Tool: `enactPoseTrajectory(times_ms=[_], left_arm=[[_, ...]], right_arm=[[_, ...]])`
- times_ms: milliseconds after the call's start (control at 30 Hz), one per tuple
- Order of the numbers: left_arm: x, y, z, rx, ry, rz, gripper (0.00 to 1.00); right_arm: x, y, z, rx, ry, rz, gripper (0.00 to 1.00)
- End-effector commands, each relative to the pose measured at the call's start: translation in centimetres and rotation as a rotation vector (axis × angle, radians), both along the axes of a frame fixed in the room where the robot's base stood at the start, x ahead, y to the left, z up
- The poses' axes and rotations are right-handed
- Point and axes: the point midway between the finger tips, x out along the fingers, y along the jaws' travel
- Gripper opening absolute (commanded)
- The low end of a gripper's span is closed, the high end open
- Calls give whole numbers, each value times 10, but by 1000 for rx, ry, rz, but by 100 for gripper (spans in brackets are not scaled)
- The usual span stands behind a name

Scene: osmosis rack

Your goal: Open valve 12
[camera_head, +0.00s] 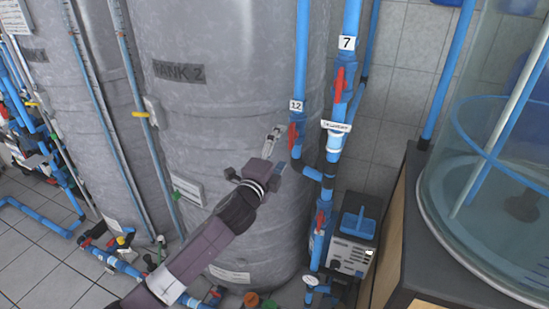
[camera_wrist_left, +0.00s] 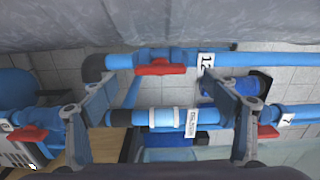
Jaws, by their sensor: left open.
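Valve 12 has a red handle (camera_head: 292,136) on a vertical blue pipe in front of Tank 2, below a white tag marked 12 (camera_head: 296,106). In the left wrist view, the red handle (camera_wrist_left: 160,68) shows near the upper middle, with the 12 tag (camera_wrist_left: 205,64) to its right. The handle appears lined up with its pipe. My left gripper (camera_head: 276,146) is open and empty, just left of the valve. In the wrist view its fingers (camera_wrist_left: 160,88) spread on either side of the handle, apart from it. My right gripper is not in view.
Another red-handled valve (camera_head: 339,84) with tag 7 (camera_head: 347,43) stands to the right. A labelled blue pipe (camera_head: 335,138) runs close by, also crossing the wrist view (camera_wrist_left: 158,117). Tank 2 (camera_head: 215,110) is behind my arm. A blue-topped pump unit (camera_head: 358,222) and glass tank (camera_head: 490,190) stand right.

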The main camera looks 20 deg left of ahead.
Motion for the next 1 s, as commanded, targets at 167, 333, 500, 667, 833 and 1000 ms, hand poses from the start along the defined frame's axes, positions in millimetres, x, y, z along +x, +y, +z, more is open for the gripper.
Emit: enactPoseTrajectory(times_ms=[167, 333, 500, 667, 833, 1000], left_arm=[[-28, 1, -1, 1, 1, -1, 80], [-43, 2, -1, 0, 1, 0, 80], [-47, 2, 0, 0, 1, 1, 80], [-47, 2, 0, 0, 1, 1, 80], [-47, 2, 0, 0, 1, 0, 80], [-45, 4, -20, -20, 31, 6, 80]], right_arm=[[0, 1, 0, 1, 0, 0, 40], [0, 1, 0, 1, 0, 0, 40], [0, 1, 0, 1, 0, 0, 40], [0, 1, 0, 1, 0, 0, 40], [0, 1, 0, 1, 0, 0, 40], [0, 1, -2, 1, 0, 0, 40]])
